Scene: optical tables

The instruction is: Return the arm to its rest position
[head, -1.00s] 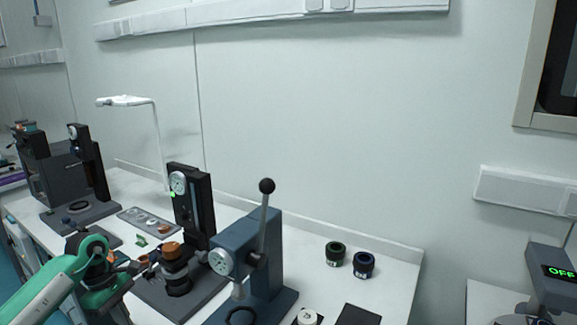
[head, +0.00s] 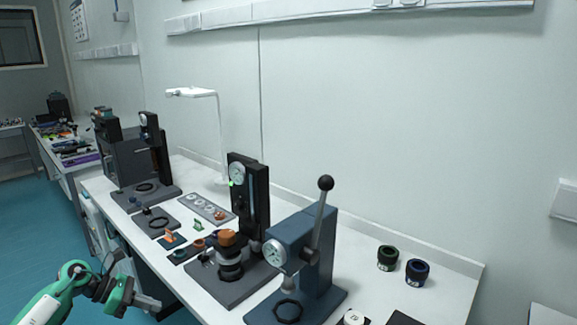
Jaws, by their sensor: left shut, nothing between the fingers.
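My left arm comes in at the lower left, green and white. Its gripper (head: 147,303) is a grey jaw pointing right, shut and empty. It hangs beside the front edge of the white table (head: 455,277), apart from the things on it. My right arm and gripper do not show.
A blue lever press (head: 318,266) and a black gauge stand (head: 250,197) with an orange-topped part (head: 228,238) stand on the table. A dark machine (head: 127,160) is farther back. Two dark ringed cylinders, green (head: 388,258) and blue (head: 417,272), stand at right. Blue floor (head: 40,222) is clear at left.

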